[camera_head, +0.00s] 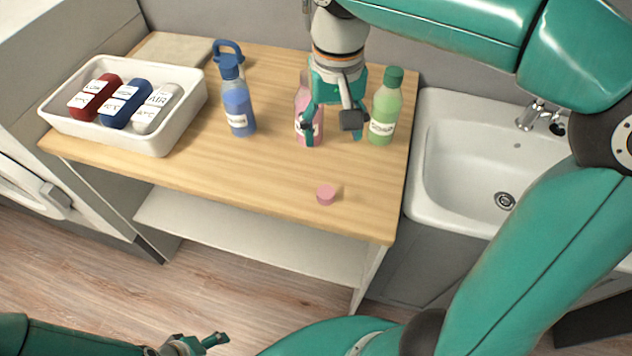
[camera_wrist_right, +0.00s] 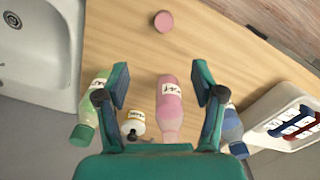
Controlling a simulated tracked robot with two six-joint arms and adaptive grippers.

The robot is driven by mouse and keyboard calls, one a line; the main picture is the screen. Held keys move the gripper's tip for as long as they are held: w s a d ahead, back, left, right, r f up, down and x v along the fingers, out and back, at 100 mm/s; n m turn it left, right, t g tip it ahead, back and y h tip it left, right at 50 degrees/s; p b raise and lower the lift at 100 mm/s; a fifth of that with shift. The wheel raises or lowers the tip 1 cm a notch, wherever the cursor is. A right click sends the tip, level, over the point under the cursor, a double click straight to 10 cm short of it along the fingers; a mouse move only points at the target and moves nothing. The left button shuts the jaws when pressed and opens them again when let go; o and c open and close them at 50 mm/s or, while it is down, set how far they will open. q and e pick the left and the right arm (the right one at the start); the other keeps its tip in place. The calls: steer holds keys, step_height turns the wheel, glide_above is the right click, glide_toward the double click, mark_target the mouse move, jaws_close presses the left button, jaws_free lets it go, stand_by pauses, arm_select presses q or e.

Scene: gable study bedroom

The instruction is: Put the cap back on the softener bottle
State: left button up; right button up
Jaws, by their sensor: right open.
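The pink bottle (camera_head: 302,92), which matches the pink cap, stands upright on the wooden table, partly hidden behind my right gripper (camera_head: 333,136). Its neck looks bare. In the right wrist view the pink bottle (camera_wrist_right: 170,96) lies between the two spread fingers, with gaps on both sides; I cannot tell its exact depth. The right gripper is open and empty. The pink cap (camera_head: 326,195) sits alone near the table's front edge; it also shows in the wrist view (camera_wrist_right: 163,21). My left gripper (camera_head: 203,345) is low at the bottom edge, partly cut off, its jaws unclear.
A green bottle (camera_head: 384,110) stands close right of the right gripper, a blue spray-like bottle (camera_head: 238,105) to the left. A small white bottle (camera_wrist_right: 134,124) shows in the wrist view. A white bin (camera_head: 160,142) holds rolled items. A sink (camera_head: 440,180) adjoins. The table's front is mostly clear.

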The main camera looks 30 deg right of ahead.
glide_above(326, 191)
step_height(326, 191, down, 11)
steer(key=shift+b, duration=0.35)
steer(key=shift+f, duration=0.35)
steer(key=shift+f+p, duration=0.3)
steer(key=shift+f, duration=2.3)
steer(key=shift+s, duration=0.1)
steer(key=c, duration=0.8)
